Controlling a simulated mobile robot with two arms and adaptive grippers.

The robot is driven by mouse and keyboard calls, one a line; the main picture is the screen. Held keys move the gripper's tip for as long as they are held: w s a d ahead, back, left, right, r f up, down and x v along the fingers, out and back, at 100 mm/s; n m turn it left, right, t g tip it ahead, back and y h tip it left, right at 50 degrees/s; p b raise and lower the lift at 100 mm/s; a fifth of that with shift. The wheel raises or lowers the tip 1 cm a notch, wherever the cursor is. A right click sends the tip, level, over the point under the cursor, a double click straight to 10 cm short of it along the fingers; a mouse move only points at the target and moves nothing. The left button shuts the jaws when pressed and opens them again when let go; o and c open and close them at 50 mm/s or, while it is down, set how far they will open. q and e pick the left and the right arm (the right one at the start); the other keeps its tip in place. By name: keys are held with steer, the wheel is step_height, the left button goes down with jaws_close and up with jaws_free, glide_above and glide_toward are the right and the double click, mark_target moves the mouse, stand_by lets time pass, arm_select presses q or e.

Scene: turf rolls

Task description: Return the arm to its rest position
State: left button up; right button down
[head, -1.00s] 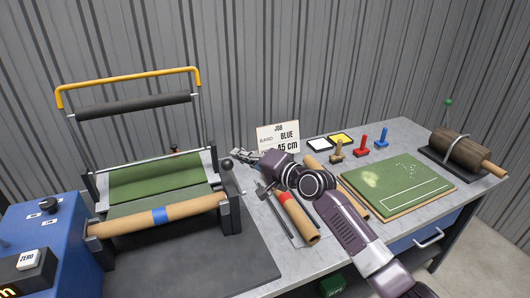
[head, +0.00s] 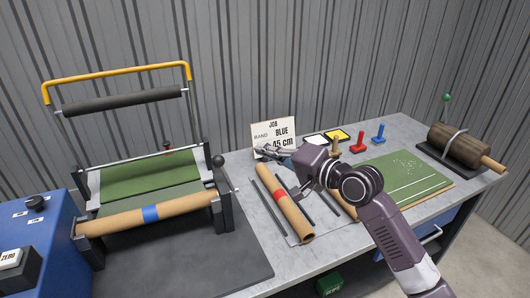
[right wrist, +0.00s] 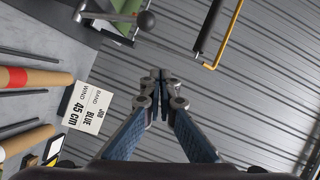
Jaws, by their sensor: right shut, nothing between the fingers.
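My right gripper (head: 264,153) is shut and empty, held above the table in front of the job card (head: 272,130). Its shut fingers also show in the right wrist view (right wrist: 160,78). The right arm reaches in from the lower right and hides part of the turf board. The card reads BLUE and 45 cm, and its lower part is partly covered by the gripper in the head view. My left gripper is not in view.
A tube with a red band (head: 292,216) lies on the table (head: 244,178) beside dark rods. Several coloured stampers (head: 358,145), a green turf board (head: 420,172) and a log on a stand (head: 458,146) are at right. A blue control box (head: 40,240) is at left.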

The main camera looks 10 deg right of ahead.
steer(key=s+d+f+n+g+h, duration=0.1)
steer(key=s+f+n+g+h, duration=0.1)
steer(key=s+f, duration=0.75)
steer(key=s+d+f+n+g+h, duration=0.1)
steer(key=s+f+n+g+h, duration=0.15)
steer(key=s+f, duration=0.7)
steer(key=s+d+f+n+g+h, duration=0.25)
steer(key=s+d+f, duration=0.35)
steer(key=s, duration=0.5)
steer(key=s+d+f+n+g+h, duration=0.1)
steer(key=s+d+f+g+h, duration=0.15)
steer(key=s+d+f, duration=0.55)
steer(key=s+a+f+h+b, duration=0.1)
steer(key=s+f, duration=0.2)
steer(key=f, duration=1.1)
steer(key=s+a+f+b, duration=0.1)
steer(key=s+f, duration=0.1)
steer(key=f, duration=1.3)
arm_select(q)
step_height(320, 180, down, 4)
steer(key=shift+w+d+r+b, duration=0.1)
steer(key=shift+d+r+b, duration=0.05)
steer(key=shift+b, duration=0.65)
arm_select(e)
steer(key=s+d+f+g, duration=0.2)
steer(key=s+d+f, duration=0.1)
steer(key=s+f, duration=1.2)
steer(key=shift+s+f, duration=0.25)
steer(key=shift+s, duration=0.4)
